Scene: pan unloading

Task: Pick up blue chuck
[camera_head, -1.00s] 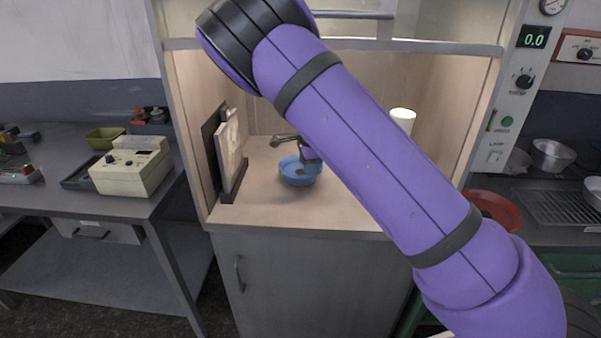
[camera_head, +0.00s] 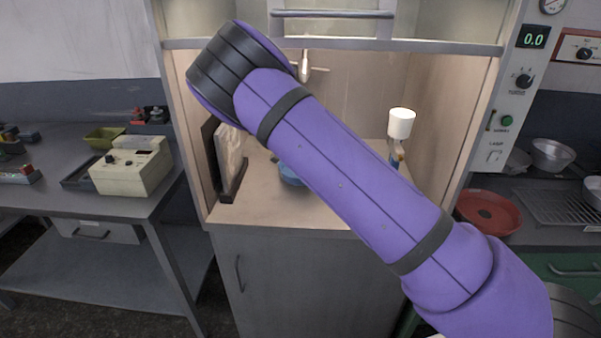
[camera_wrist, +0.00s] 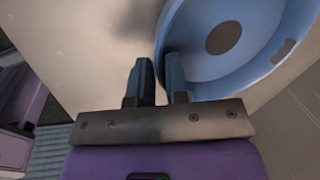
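The blue chuck is a shallow round blue dish (camera_head: 289,174) on the floor of the lit cabinet. In the head view my purple arm hides most of it. In the wrist view the dish (camera_wrist: 262,78) fills the upper right, with a grey-brown disc at its middle and a worn patch on its rim. My gripper (camera_wrist: 158,58) is at the dish's left rim. One finger is outside the rim and the other overlaps the inside. The gap between the fingers is narrow. I cannot tell whether they press on the rim. The head view hides the fingers.
A framed panel (camera_head: 230,160) stands at the cabinet's left wall. A white-topped cylinder (camera_head: 401,124) stands on the right. A metal fitting (camera_head: 306,68) is on the back wall. A red pan (camera_head: 488,212) is outside on the right. The cabinet's front floor is clear.

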